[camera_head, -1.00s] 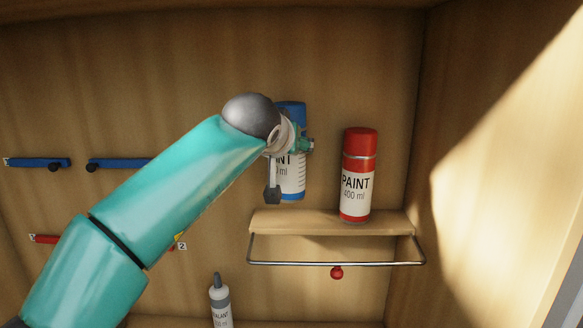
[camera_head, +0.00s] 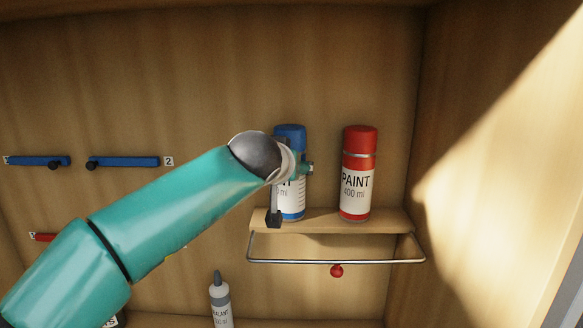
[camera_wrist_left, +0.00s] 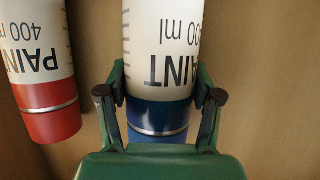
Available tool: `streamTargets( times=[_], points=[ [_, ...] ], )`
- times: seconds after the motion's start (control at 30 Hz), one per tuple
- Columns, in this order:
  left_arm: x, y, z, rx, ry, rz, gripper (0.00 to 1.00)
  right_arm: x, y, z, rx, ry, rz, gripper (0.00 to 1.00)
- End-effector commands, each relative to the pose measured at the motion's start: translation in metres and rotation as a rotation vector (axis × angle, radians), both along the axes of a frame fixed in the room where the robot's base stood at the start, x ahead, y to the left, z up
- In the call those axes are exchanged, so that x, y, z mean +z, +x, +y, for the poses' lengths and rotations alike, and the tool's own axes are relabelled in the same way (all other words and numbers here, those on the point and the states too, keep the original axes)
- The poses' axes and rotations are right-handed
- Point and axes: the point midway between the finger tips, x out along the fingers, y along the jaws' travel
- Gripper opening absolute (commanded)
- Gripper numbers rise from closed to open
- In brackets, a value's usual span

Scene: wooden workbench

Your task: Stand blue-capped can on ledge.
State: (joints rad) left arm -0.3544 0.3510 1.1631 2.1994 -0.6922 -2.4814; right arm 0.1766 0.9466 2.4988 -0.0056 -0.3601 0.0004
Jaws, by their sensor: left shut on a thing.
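The blue-capped can (camera_head: 291,200) is white with a blue cap and a "PAINT" label. It is upright, with its base at the left part of the wooden ledge (camera_head: 325,226). I cannot tell whether the base touches the ledge or hovers just above it. My left gripper (camera_wrist_left: 160,98) is shut around the can near its blue cap, seen in the left wrist view. In the head view my left wrist hides part of the can. My right gripper is not in view.
A red-capped paint can (camera_head: 356,185) stands on the ledge to the right, with a gap between the cans. A metal rail (camera_head: 335,262) runs along the ledge front. A sealant tube (camera_head: 220,304) stands below. Blue holders (camera_head: 125,162) are on the back wall.

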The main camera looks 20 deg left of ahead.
Motion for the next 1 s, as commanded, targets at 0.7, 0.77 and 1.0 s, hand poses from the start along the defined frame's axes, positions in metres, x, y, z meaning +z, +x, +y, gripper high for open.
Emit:
streamTargets(
  times=[0.7, 0.77, 1.0],
  points=[
    [0.007, -0.010, -0.002, -0.002, 0.000, -0.003, 0.90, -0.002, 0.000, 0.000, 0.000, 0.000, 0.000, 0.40],
    [0.009, -0.019, -0.003, -0.003, -0.001, -0.002, 0.90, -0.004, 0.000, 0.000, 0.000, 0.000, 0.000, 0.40],
    [0.029, -0.064, -0.007, -0.004, -0.001, -0.004, 0.90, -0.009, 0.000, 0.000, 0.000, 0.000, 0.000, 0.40]
  ],
)
